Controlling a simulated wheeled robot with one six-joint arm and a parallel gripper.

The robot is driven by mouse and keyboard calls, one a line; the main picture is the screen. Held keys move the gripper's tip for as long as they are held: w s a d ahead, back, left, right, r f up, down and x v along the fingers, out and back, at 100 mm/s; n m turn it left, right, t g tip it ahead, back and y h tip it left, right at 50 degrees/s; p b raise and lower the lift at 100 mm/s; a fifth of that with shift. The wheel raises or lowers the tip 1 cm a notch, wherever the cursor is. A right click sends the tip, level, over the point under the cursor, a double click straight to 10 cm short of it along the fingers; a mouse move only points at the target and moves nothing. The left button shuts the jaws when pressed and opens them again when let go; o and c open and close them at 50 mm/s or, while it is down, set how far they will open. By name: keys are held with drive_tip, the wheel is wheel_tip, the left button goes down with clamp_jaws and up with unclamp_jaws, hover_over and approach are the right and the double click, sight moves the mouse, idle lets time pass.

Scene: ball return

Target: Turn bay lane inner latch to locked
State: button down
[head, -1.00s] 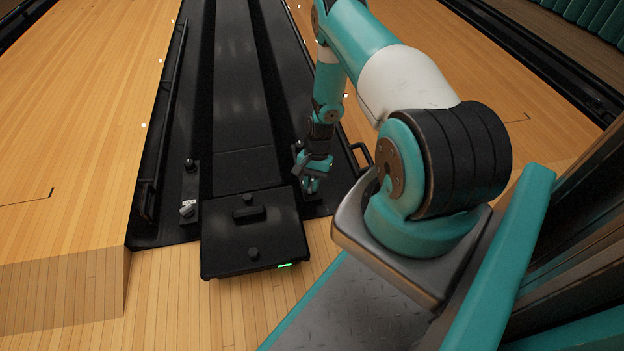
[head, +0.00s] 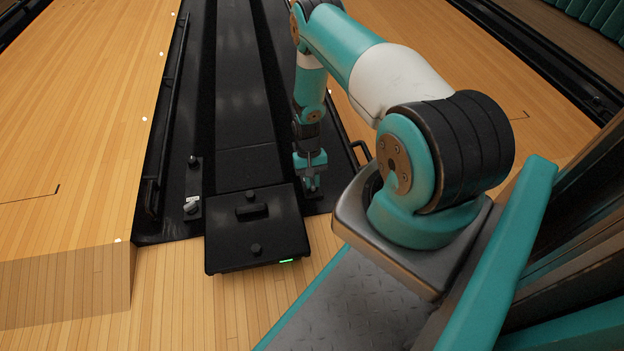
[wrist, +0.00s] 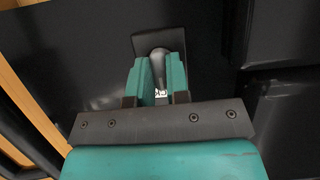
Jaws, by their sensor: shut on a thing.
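The latch handle, a grey lever, shows in the wrist view (wrist: 158,62) on a dark plate, with part of a white label beside it. My gripper (wrist: 157,80) is around it, with one teal finger on each side, shut on it. In the head view my gripper (head: 312,188) points down at the right side of the black lane strip, just right of the black lidded unit. There the gripper hides the handle, and I cannot read its label or tell its setting. A second latch with a silver handle (head: 191,206) and white label is on the left side.
The black lidded unit (head: 255,235) with a green light stands between the two latches. A black knob (head: 193,160) stands behind the left latch. A black loop handle (head: 360,152) is right of my gripper. Wooden floor (head: 180,300) lies clear in front.

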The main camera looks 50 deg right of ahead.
idle(0.3)
drive_tip(key=c, duration=1.1)
unclamp_jaws()
drive_tip(key=p+v, duration=0.7)
drive_tip(key=v, duration=1)
drive_tip(key=shift+p, duration=0.35)
drive_tip(key=shift+w+r, duration=0.1)
